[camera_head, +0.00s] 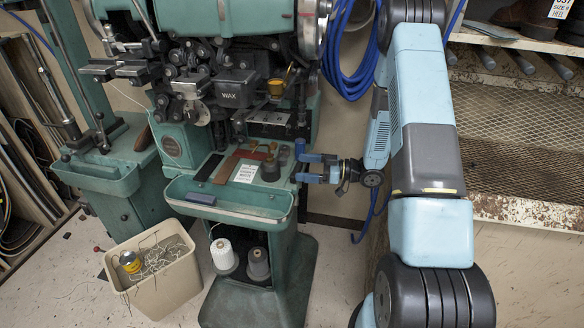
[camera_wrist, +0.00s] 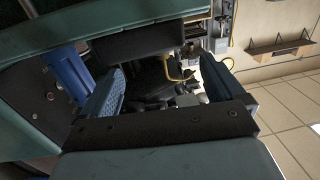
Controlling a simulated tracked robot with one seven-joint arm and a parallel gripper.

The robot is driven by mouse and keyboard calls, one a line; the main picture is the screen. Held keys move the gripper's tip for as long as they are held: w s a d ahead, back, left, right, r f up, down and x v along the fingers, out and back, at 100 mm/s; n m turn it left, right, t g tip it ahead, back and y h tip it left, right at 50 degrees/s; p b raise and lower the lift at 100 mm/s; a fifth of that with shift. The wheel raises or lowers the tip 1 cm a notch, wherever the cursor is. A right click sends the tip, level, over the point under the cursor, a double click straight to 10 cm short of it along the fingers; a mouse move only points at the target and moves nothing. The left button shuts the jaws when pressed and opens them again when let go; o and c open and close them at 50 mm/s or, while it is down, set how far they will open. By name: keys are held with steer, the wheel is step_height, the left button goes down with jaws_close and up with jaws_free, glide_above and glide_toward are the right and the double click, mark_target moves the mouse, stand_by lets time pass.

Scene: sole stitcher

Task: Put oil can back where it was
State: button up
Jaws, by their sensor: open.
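No oil can can be made out for certain. A round yellow and grey container (camera_head: 130,262) lies in the beige bin (camera_head: 165,290) among tangled thread; I cannot tell whether it is the can. My gripper (camera_head: 302,168) is open, at the right end of the green machine's tray. Its blue fingers point left towards a dark round pot (camera_head: 270,170).
The machine head (camera_head: 240,80) overhangs the tray. A mesh rack (camera_head: 520,130) is at right.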

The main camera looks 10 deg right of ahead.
steer(key=w+d+r+m+t+h, duration=0.1)
steer(key=w+d+r+t+h, duration=0.1)
steer(key=w+d+r+h, duration=0.3)
steer(key=w+d+r+m+t+h, duration=0.1)
steer(key=w+d+r+t+h, duration=0.15)
steer(key=r, duration=0.35)
steer(key=s+d+r+m+t+h, duration=0.1)
steer(key=s+d+r+m+h, duration=0.2)
steer(key=r, duration=0.4)
steer(key=s+d+r+m+t+h, duration=0.1)
steer(key=s+d+r+m+h, duration=0.1)
steer(key=r+h, duration=0.5)
steer(key=s+r+m+g+h, duration=0.2)
steer(key=s+r+m, duration=0.4)
steer(key=s, duration=0.6)
steer(key=s+a+g+y, duration=0.1)
steer(key=s+a+g, duration=0.1)
steer(key=s, duration=0.8)
steer(key=s+a+r+m+g+y, duration=0.1)
steer(key=s+a+g, duration=0.1)
steer(key=s, duration=0.7)
steer(key=shift+s+a+r+m+y, duration=0.3)
steer(key=shift+s+a+y, duration=0.05)
steer(key=shift+a, duration=0.55)
